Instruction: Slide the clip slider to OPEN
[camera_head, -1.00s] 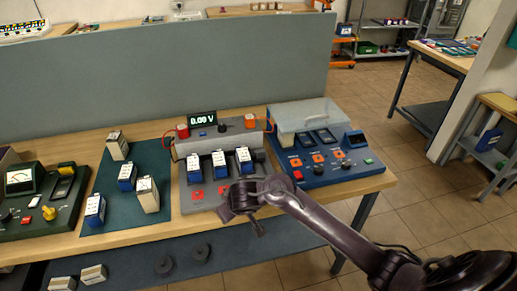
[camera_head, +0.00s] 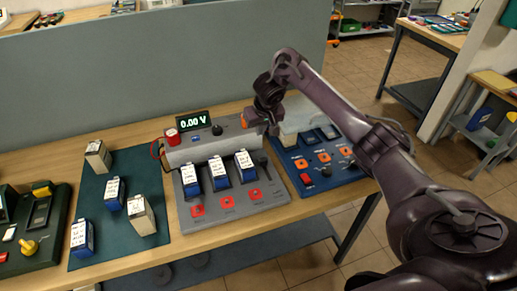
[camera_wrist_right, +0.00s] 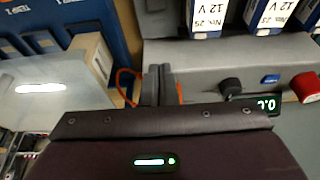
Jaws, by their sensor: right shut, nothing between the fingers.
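The grey test station (camera_head: 240,210) stands on the bench with several blue-and-white batteries in its cradle, and its display (camera_head: 193,121) reads 0.00 V. An orange part (camera_head: 246,120) at the right end of its raised bar is mostly hidden by my right gripper (camera_head: 270,128); I cannot tell for sure that it is the clip slider. No OPEN marking is readable. My right gripper is shut and empty, over that end of the bar. In the wrist view its closed fingers (camera_wrist_right: 157,86) point at the bar's end, with orange edges (camera_wrist_right: 179,92) beside them. My left gripper is out of view.
A red terminal (camera_head: 172,135) and a black knob (camera_head: 217,129) stand on the bar. A blue device (camera_head: 330,170) with a clear cover is close on the right. A green mat (camera_head: 110,240) with batteries lies left. A grey partition (camera_head: 150,75) rises behind.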

